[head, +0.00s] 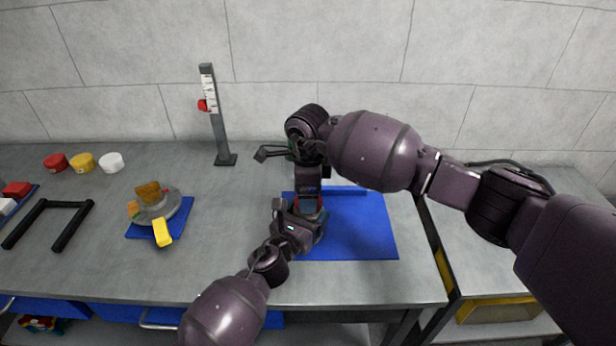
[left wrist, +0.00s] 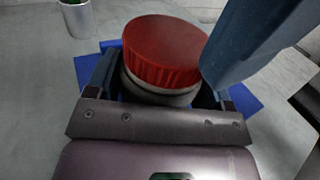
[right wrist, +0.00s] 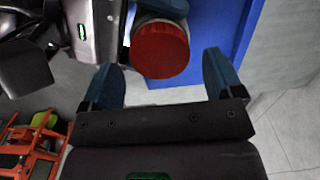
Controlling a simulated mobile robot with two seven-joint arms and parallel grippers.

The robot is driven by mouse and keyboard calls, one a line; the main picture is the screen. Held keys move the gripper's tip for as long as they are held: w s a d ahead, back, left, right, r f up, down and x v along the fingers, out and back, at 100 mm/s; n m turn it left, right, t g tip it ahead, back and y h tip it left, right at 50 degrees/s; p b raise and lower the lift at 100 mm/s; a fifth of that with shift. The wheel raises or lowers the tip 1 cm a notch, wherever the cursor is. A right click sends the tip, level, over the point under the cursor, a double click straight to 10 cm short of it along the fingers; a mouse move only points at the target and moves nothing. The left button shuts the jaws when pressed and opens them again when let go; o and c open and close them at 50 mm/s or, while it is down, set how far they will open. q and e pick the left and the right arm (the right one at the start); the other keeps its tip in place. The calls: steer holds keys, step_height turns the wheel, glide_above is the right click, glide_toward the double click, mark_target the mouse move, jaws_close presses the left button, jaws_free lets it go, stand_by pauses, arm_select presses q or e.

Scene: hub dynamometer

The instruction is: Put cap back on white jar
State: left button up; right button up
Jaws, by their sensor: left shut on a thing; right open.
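A pale jar with a red ribbed cap (left wrist: 165,50) on top stands between the fingers of my left gripper (left wrist: 160,88). The left gripper is shut on the jar's body (left wrist: 150,92), over the blue mat. The cap appears seated on the jar; whether it is fully tight I cannot tell. My right gripper (right wrist: 160,78) is open, its fingertips close to the red cap (right wrist: 160,52) but not closed on it. In the head view my left gripper (head: 298,220) and the right arm hide most of the jar.
The blue mat (head: 365,230) lies under the jar. A white pot with green (left wrist: 76,20) stands beyond it. At the left are red (head: 57,162), yellow (head: 82,162) and white (head: 111,163) round pieces, a black frame (head: 68,230) and a gauge post (head: 218,120).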

steer(key=shift+f, duration=0.95)
steer(key=shift+c, duration=0.4)
steer(key=c, duration=0.9)
steer(key=shift+o, duration=0.2)
steer(key=m, duration=0.5)
steer(key=o, duration=1)
steer(key=shift+r, duration=2.25)
steer(key=shift+c, duration=0.3)
